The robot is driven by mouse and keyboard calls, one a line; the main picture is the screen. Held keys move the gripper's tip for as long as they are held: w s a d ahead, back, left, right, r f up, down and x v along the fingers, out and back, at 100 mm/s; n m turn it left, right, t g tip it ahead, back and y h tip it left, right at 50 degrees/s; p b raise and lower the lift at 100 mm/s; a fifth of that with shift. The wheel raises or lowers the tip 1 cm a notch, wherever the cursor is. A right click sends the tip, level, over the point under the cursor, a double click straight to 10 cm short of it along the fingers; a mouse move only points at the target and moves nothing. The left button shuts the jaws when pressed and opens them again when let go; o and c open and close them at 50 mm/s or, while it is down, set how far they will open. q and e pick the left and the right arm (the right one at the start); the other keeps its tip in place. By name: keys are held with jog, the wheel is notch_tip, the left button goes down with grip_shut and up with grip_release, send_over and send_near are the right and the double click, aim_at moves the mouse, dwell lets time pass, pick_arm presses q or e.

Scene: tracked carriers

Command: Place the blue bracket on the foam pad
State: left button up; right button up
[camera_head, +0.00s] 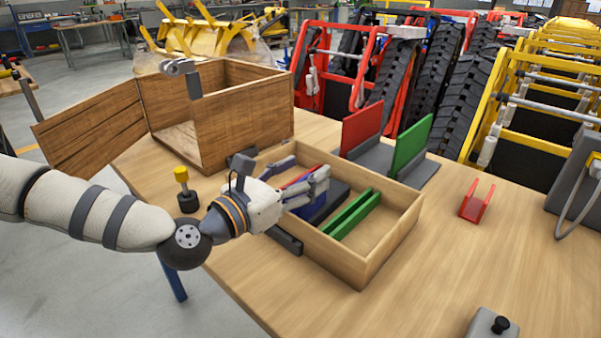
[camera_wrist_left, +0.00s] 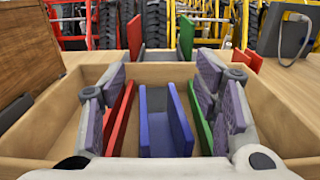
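The blue bracket (camera_wrist_left: 181,122) stands in a wooden tray between a red bracket (camera_wrist_left: 118,118) and a green bracket (camera_wrist_left: 200,118). In the head view only a little blue shows (camera_head: 311,207), mostly hidden behind my left gripper. My left gripper (camera_head: 325,180) is over the tray. Its fingers (camera_wrist_left: 160,100) are spread wide to either side of the blue bracket, apart from it. I cannot make out a foam pad for certain. My right gripper is not in view.
The wooden tray (camera_head: 365,268) has raised walls. Behind it is a grey base (camera_head: 375,156) with red and green uprights. An open wooden box (camera_head: 245,125) stands at back left. A red bracket (camera_head: 477,203) sits at right, and a grey block with black knob (camera_head: 490,326) at front right.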

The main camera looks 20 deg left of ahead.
pick_arm(q)
jog(key=v, duration=1.2)
jog(key=shift+p, duration=0.3)
